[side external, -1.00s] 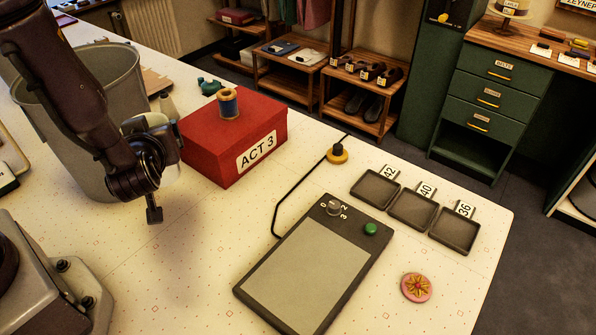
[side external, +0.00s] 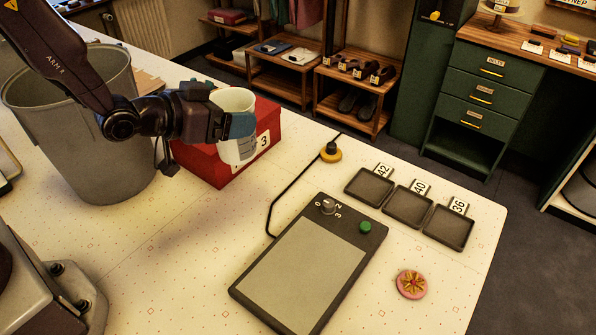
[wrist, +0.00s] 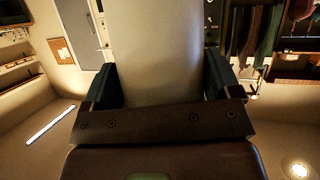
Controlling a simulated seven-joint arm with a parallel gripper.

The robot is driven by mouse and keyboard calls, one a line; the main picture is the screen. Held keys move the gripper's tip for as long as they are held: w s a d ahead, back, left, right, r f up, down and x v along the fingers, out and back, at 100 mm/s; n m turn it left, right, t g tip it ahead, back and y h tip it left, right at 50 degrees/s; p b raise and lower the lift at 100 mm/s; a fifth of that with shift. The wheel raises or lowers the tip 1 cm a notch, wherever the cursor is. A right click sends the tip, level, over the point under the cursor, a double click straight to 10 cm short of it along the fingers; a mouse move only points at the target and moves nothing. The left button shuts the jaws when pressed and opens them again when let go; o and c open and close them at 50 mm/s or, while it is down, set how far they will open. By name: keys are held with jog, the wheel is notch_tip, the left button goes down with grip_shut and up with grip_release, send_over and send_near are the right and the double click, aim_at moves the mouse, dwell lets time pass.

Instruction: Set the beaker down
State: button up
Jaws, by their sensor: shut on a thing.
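The beaker (side external: 234,101) is a pale cup with dark markings on its side. It is roughly upright in the air, in front of the red ACT 3 box in the side view. My gripper (side external: 238,126) is shut on it, with a blue-grey finger across its side. In the wrist view the beaker (wrist: 165,50) fills the top middle as a smooth grey wall between my two dark fingers. The beaker's base shows no contact with the table in the side view.
The red box (side external: 205,162) stands behind the beaker. A large grey bin (side external: 105,160) is at left. A flat grey-topped device (side external: 305,265), a yellow-based knob (side external: 331,154), small trays (side external: 408,207) and a pink badge (side external: 411,284) lie to the right. Bare table lies left of the device.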

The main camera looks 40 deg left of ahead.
jog(key=shift+d+f, duration=0.2)
jog(key=shift+d, duration=0.05)
jog(key=shift+m+h, duration=0.3)
jog(key=shift+w+d+f, duration=0.5)
jog(key=shift+w+f, duration=1.65)
jog(key=shift+w, duration=0.1)
jog(key=shift+w+d+f, duration=0.45)
jog(key=shift+w+f, duration=1.7)
jog(key=shift+w, duration=0.1)
jog(key=shift+w+d+f, duration=0.5)
jog(key=shift+w+f, duration=1.65)
jog(key=shift+w, duration=0.1)
jog(key=shift+f, duration=0.15)
jog(key=o, duration=0.8)
jog(key=shift+c, duration=0.2)
